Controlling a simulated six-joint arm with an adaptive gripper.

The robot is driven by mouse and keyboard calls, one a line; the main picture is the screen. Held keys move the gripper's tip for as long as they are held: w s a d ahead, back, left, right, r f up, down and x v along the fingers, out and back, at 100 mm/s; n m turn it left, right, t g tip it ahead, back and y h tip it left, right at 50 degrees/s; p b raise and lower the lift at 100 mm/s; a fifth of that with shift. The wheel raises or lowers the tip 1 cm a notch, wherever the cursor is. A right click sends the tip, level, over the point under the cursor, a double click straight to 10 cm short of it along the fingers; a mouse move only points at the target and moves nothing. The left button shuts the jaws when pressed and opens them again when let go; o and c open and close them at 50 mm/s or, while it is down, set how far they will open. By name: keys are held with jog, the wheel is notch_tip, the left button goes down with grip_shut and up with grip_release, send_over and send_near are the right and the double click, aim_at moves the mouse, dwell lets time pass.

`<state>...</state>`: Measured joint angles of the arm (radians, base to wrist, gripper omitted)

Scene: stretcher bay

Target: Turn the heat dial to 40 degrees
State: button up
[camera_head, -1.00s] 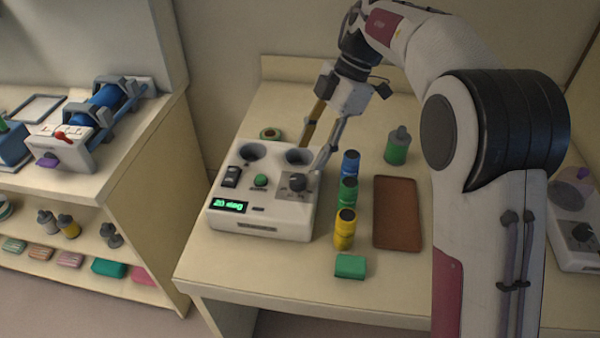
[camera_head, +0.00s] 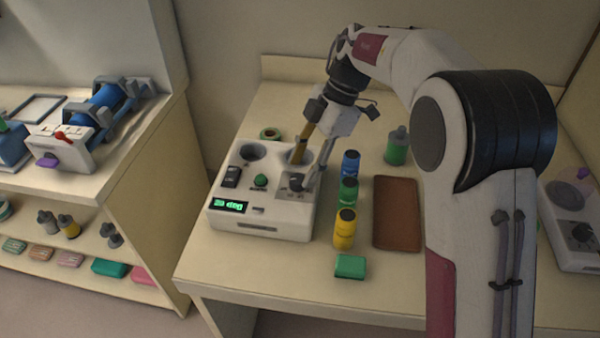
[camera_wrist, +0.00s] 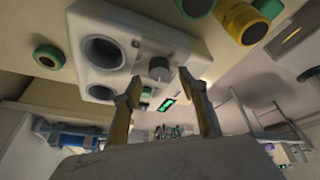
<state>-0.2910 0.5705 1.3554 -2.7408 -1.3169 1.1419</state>
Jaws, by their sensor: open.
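The heat dial (camera_head: 297,182) is a dark grey knob on a grey patch at the right of the white heater unit (camera_head: 265,225). It also shows in the wrist view (camera_wrist: 159,68). The green display (camera_head: 230,206) shows a number in deg; it seems to start with 2, but the second digit is blurred.
The unit has two round wells (camera_head: 252,152), a black switch (camera_head: 231,177) and a green button (camera_head: 261,181).

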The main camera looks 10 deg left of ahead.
aim_at(298, 182)
jog(key=shift+x, duration=1.4)
jog(key=c, duration=1.1)
jog(key=shift+n, duration=0.5)
jog(key=n+g+h, duration=0.1)
jog(key=n, duration=0.2)
jog(key=shift+w, duration=0.1)
jog(key=shift+a+n+g+h, duration=0.1)
jog(key=shift+n+g+h, duration=0.4)
jog(key=shift+n, duration=1.2)
